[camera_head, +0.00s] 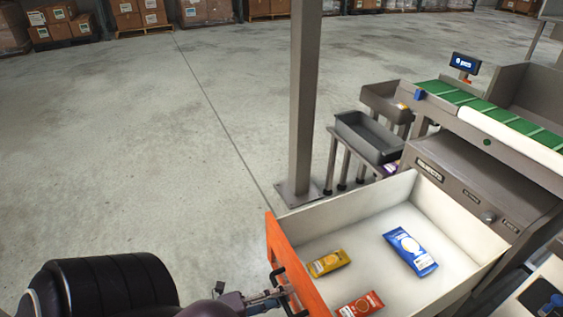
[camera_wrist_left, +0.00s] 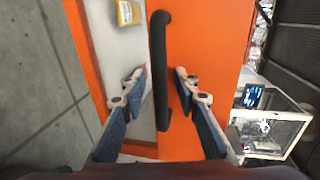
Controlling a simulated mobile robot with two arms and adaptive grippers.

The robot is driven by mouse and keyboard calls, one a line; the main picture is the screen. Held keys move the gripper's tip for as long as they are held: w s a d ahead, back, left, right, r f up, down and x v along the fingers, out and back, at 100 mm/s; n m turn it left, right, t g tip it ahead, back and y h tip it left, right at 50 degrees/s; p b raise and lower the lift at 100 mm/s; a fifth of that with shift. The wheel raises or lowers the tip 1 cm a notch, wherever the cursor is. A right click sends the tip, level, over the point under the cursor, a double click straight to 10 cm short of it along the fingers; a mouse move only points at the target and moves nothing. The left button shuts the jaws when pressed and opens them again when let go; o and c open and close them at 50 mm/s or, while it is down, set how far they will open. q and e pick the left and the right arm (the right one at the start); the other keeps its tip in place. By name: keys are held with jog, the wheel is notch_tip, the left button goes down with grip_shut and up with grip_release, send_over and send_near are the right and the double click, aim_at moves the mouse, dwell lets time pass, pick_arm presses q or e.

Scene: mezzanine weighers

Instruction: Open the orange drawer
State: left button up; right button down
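The orange drawer (camera_head: 282,262) stands pulled out from the weighing machine, its white inside showing. In it lie a yellow packet (camera_head: 328,263), a blue packet (camera_head: 410,251) and an orange-red packet (camera_head: 361,305). My left gripper (camera_head: 287,293) is at the outer side of the orange front, by the dark handle. In the left wrist view the black bar handle (camera_wrist_left: 161,50) runs between the two fingers of the left gripper (camera_wrist_left: 158,87). The fingers are apart, with a gap on each side of the handle. My right gripper is not in view.
A grey post (camera_head: 304,110) rises from the floor behind the drawer. A dark grey tray (camera_head: 368,138) on a stand and a green conveyor (camera_head: 490,110) are behind to the right. The floor left of the drawer is clear.

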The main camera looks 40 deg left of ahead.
pick_arm(q)
jog(key=v, duration=1.2)
dwell(0.4)
